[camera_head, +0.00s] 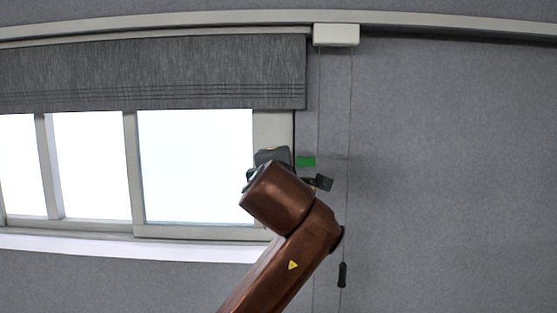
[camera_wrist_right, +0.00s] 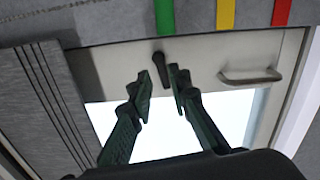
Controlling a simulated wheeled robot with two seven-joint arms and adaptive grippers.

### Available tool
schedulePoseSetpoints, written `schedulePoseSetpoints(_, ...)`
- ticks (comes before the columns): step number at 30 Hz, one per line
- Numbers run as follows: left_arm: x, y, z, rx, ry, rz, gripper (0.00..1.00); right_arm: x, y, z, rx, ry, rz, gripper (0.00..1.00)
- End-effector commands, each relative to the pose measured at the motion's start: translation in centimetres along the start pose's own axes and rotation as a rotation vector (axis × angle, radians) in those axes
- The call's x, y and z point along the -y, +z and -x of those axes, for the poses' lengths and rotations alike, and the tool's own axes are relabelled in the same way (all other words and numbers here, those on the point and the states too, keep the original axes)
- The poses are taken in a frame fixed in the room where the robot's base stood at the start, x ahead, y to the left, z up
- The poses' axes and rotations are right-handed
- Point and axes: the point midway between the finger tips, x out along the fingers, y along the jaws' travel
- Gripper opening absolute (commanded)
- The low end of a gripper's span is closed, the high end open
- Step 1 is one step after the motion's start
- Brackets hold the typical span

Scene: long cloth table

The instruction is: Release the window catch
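The window catch (camera_wrist_right: 161,68) is a small dark lever on the pale window frame (camera_head: 272,132). In the right wrist view it lies between the two fingertips of my right gripper (camera_wrist_right: 160,78), nearer the right finger. The fingers are apart, with gaps beside the lever; contact cannot be told. In the head view my copper right arm comes up from below, and its wrist covers the catch and most of the gripper at the frame's right side. The window pane (camera_head: 195,165) is bright. My left gripper is not in view.
A grey blind (camera_head: 150,72) hangs over the window top. Blind cords with a dark weight (camera_head: 342,274) hang right of the arm. Green (camera_wrist_right: 164,16), yellow (camera_wrist_right: 226,14) and red (camera_wrist_right: 282,12) strips mark the wall. A metal pull handle (camera_wrist_right: 250,77) sits on the frame near the catch.

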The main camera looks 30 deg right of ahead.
Motion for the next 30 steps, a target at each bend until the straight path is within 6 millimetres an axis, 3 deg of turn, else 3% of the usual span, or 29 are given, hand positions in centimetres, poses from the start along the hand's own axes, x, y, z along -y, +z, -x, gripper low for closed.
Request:
schedulePoseSetpoints(6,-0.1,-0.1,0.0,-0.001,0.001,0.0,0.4,0.0,0.0,4.4,0.0,0.001,-0.002,0.17)
schedulePoseSetpoints(12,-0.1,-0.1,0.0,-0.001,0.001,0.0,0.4,0.1,0.0,6.4,0.0,-0.002,0.0,0.17)
schedulePoseSetpoints(30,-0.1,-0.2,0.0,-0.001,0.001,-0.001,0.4,0.1,0.0,6.8,0.0,-0.003,-0.001,0.17)
